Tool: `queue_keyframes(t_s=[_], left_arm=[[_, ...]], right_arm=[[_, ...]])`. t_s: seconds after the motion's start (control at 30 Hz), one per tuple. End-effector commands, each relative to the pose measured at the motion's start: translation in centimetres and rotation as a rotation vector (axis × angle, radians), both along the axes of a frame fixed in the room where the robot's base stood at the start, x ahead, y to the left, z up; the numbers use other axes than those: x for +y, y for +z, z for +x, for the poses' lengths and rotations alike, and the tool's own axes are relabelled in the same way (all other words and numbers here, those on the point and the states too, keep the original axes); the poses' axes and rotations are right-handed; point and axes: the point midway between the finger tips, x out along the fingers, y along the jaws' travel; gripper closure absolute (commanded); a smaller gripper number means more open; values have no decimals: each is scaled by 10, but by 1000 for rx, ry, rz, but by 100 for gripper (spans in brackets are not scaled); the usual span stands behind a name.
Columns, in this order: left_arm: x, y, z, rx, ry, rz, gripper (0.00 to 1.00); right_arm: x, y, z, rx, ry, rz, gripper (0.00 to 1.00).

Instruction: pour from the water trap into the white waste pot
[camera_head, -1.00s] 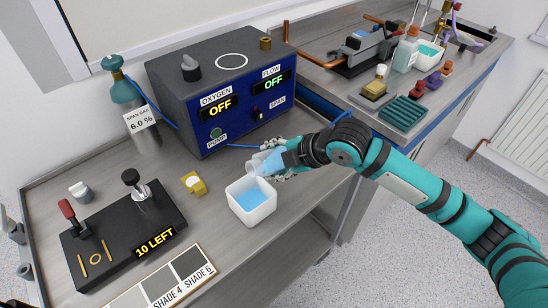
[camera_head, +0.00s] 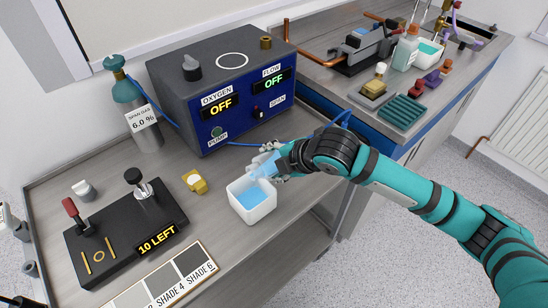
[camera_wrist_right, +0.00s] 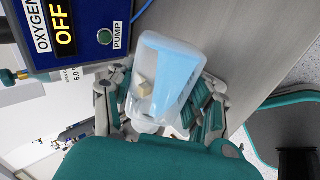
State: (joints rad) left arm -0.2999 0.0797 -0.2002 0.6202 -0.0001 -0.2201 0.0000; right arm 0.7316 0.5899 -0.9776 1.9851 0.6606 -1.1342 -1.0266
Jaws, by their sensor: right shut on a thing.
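The water trap (camera_head: 264,166) is a clear, bluish vessel, tilted down to the left above the far right rim of the white waste pot. My right gripper (camera_head: 275,170) is shut on it, its fingers partly hidden behind the trap and wrist. The white waste pot (camera_head: 252,214) is a square open tub standing on the bench, with blue liquid inside. In the right wrist view, my gripper's fingers (camera_wrist_right: 160,102) flank a translucent shape with blue in it; I cannot tell trap from pot behind it there. No falling stream is clear. My left gripper is not identifiable in view.
The oxygen analyser (camera_head: 225,95) stands behind the pot, with a blue tube near my wrist. A yellow clamp-like piece (camera_head: 196,182) lies left of the pot, beside a black "10 LEFT" block (camera_head: 125,230). Shade cards (camera_head: 175,277) lie in front. The bench edge is close on the right.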

Motion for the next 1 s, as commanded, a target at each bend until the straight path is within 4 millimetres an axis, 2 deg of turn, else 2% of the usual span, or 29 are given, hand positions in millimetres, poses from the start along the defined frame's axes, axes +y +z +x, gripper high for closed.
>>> queue_keyframes(t_s=[1.0], left_arm=[[0, 10, 0, 0, 0, 0, 36]], right_arm=[[2, -1, -1, -72, 0, -99, 100]])
